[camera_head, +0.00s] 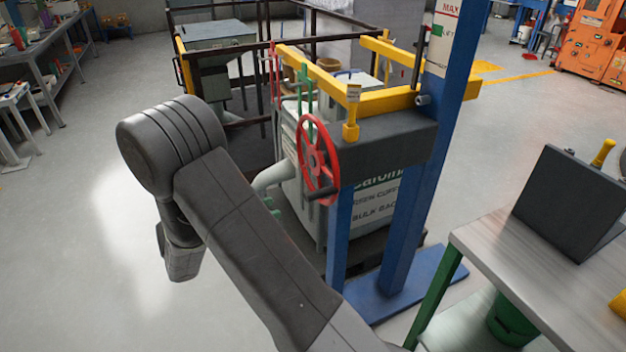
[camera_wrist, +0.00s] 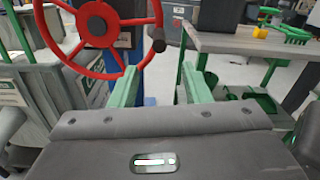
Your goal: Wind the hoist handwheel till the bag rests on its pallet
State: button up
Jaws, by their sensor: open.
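The red handwheel (camera_head: 317,158) is mounted on the end of a dark housing on the blue hoist frame. In the wrist view the handwheel (camera_wrist: 97,26) fills the upper left, with a dark handle knob (camera_wrist: 157,40) on its right rim. My gripper (camera_wrist: 160,88) is open and empty, its green fingers apart below and right of the wheel, not around the rim. The grey-white bulk bag (camera_head: 376,208) is below the yellow hoist bars, partly hidden by the post and wheel. A dark pallet (camera_head: 372,247) shows at its base; whether they touch cannot be told.
The blue post (camera_head: 440,95) carries a scale marked MAX. A workbench (camera_head: 500,250) with a dark panel (camera_head: 572,203) stands close on the right. Dark railings (camera_head: 235,45) stand behind the hoist. Open floor (camera_head: 80,250) lies on the left.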

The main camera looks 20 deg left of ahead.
aim_at(333, 189)
jog(key=p+x, duration=0.2)
jog(key=x, duration=1.1)
jog(key=shift+w+d, duration=0.2)
jog(key=shift+w, duration=0.1)
grip_shut()
